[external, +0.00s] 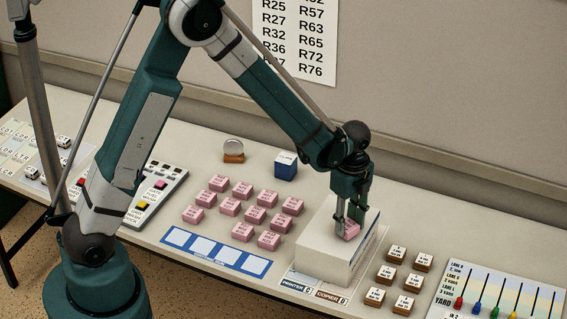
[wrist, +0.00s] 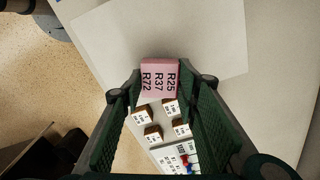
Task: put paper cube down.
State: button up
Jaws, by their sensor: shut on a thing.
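The paper cube is a small pink block (external: 352,231) with black lettering. In the wrist view the cube (wrist: 160,78) shows R72, R37 and R25 and sits between my fingertips. My gripper (external: 349,217) points down and is shut on it. It also shows in the wrist view (wrist: 160,92), with one finger on each side of the cube. The cube is at the top of a large white box (external: 322,262), over its right part. I cannot tell whether it touches the box top. The fingers hide part of the cube in the external view.
Several similar pink blocks (external: 242,189) stand in rows left of the white box. A blue cube (external: 286,166) stands behind them, and a blue-framed strip (external: 215,250) lies in front. Several brown-based blocks (external: 397,254) and a chart with coloured pegs (external: 500,295) are to the right.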

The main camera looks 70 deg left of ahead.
aim_at(348, 225)
jog(key=shift+f, duration=0.25)
jog(key=shift+f, duration=0.2)
jog(key=o, duration=0.9)
jog(key=shift+r, duration=0.1)
jog(key=shift+r, duration=6.15)
